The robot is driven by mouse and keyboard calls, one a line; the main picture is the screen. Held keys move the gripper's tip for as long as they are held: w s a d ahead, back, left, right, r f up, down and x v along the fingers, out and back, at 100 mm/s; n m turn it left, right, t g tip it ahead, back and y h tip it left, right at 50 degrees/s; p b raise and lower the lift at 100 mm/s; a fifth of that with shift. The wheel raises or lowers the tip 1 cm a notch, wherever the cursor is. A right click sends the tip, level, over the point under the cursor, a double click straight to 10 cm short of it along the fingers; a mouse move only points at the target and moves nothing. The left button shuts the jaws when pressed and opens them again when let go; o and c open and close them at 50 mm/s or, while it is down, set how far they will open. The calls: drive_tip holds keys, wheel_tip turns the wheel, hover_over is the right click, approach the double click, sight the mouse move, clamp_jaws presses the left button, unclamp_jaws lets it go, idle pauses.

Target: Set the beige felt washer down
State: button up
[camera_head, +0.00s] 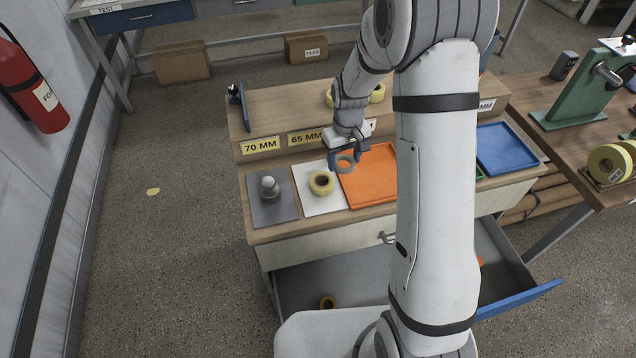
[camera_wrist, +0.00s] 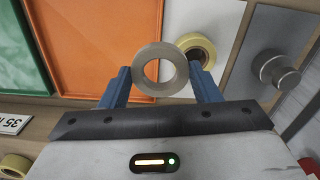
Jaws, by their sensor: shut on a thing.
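My gripper (camera_head: 344,157) is shut on the beige felt washer (camera_head: 346,171), a flat grey-beige ring held above the worktop near the left edge of the orange tray (camera_head: 358,194). In the wrist view, the washer (camera_wrist: 138,72) sits between the two blue fingers of my gripper (camera_wrist: 160,82), its hole facing the camera. A yellow tape roll (camera_head: 314,187) lies on a white sheet (camera_head: 320,207) just left of the tray. The washer overlaps part of this roll (camera_wrist: 205,45) in the wrist view.
A grey mat (camera_head: 258,212) with a metal knobbed weight (camera_head: 269,190) lies at the left. A blue tray (camera_head: 507,150) is at the right; my arm hides part of the worktop. A raised shelf with size labels stands behind. The drawer (camera_head: 300,290) below is open.

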drive_tip(key=a+r+n+b, duration=0.2)
drive_tip(key=a+r+n, duration=0.2)
drive_tip(key=a+n, duration=0.25)
drive_tip(key=shift+m, duration=0.35)
drive_tip(key=f, duration=0.3)
drive_tip(key=f+p, duration=0.1)
drive_tip(key=f, duration=0.4)
drive_tip(key=shift+w+a+f+p, duration=0.1)
drive_tip(key=shift+w+f+p, duration=0.2)
drive_tip(key=shift+w+p, duration=0.1)
drive_tip(key=shift+f+b, duration=0.6)
drive_tip(key=shift+f, duration=0.1)
drive_tip(key=o, duration=1)
drive_tip(key=shift+c, duration=0.2)
drive_tip(key=shift+r, duration=0.2)
